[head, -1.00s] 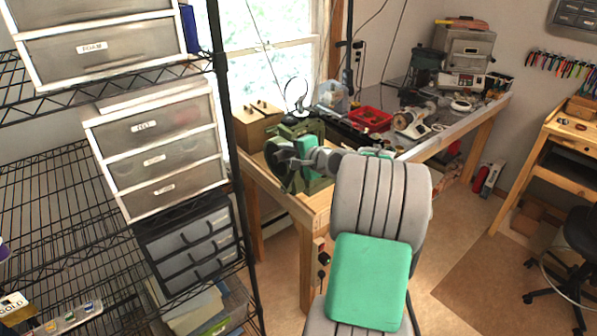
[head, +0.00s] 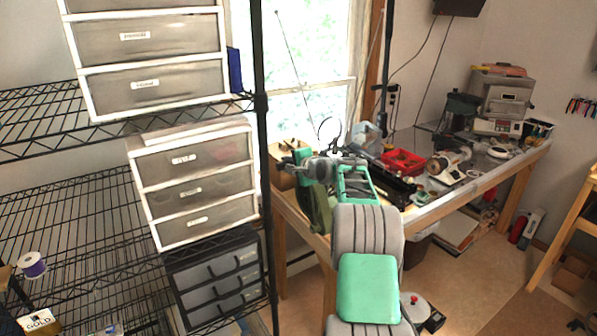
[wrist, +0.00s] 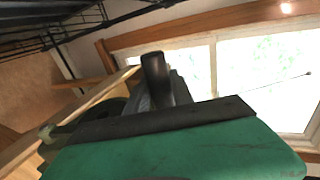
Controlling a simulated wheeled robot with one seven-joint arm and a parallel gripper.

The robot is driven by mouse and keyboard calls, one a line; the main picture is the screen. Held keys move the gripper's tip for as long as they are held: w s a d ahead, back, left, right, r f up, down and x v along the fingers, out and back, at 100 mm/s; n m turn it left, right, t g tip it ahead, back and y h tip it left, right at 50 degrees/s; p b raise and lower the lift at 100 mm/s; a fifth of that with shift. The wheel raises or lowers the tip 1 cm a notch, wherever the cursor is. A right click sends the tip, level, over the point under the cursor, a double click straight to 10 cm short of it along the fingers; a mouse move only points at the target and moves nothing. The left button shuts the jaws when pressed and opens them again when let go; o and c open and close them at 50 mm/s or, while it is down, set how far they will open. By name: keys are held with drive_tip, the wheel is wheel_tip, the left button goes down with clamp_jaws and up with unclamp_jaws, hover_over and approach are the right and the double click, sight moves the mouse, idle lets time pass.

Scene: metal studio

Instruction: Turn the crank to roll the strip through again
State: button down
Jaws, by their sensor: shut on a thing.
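The green rolling mill (head: 320,208) stands at the near left end of the workbench, partly hidden behind my arm. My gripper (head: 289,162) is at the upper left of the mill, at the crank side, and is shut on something. The crank handle is too small and covered to make out in the head view. In the wrist view a dark upright rounded piece (wrist: 156,80) stands beyond the green and black edge in front; I cannot tell whether it is the handle or a finger. The strip and the rollers cannot be made out.
The workbench (head: 465,188) runs back to the right, with a red tray (head: 404,161) and tools on it. A wire shelf with drawer units (head: 195,190) stands close on the left. A window (head: 305,60) is behind the mill. Floor is open at the lower right.

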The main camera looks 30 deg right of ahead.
drive_tip(key=x, duration=1.1)
drive_tip(key=c, duration=1.5)
unclamp_jaws()
drive_tip(key=shift+c, duration=0.2)
drive_tip(key=o, duration=0.5)
drive_tip(key=shift+f, duration=0.15)
drive_tip(key=shift+c, duration=0.2)
drive_tip(key=shift+f, duration=0.1)
drive_tip(key=shift+d, duration=0.1)
drive_tip(key=b+v, duration=0.7)
drive_tip(key=b, duration=0.4)
drive_tip(key=shift+f, duration=0.1)
